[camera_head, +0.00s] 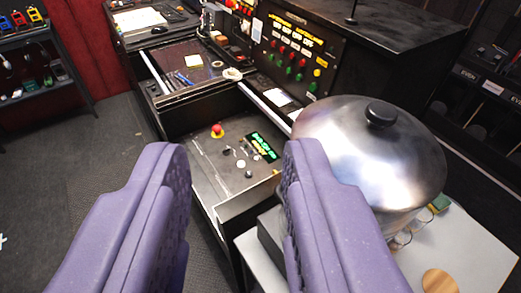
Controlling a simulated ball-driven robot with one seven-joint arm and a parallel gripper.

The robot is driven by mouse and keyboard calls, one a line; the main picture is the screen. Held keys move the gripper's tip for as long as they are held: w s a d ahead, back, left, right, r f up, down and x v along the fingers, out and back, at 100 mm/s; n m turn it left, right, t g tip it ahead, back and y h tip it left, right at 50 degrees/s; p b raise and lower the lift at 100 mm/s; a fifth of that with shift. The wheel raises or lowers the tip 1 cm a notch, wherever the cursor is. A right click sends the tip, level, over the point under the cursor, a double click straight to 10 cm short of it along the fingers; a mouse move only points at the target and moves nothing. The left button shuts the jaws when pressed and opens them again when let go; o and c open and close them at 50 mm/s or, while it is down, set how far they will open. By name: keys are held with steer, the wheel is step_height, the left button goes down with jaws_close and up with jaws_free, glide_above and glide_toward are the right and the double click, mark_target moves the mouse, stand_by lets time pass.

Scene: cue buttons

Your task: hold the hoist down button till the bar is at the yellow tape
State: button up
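My gripper (234,150) shows as two purple fingers spread wide apart, with nothing between their tips. Beyond the tips is an open drawer (205,182) with controls in it. It holds a red mushroom-shaped button (217,131), a lit green display (262,147) and several small black and white knobs or buttons (241,163). An upright black panel (300,50) behind has rows of red, green and yellow buttons. The labels are too small to read, so I cannot tell which is the hoist down button. I cannot make out the bar or the yellow tape.
A large steel pot (365,160) with a black-knobbed lid stands on a pale table (470,245) close at the right. A round wooden piece (440,281) lies there. A dark shelf (40,90) stands at the far left. The grey floor (85,170) at left is clear.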

jaws_close()
stand_by(1.5)
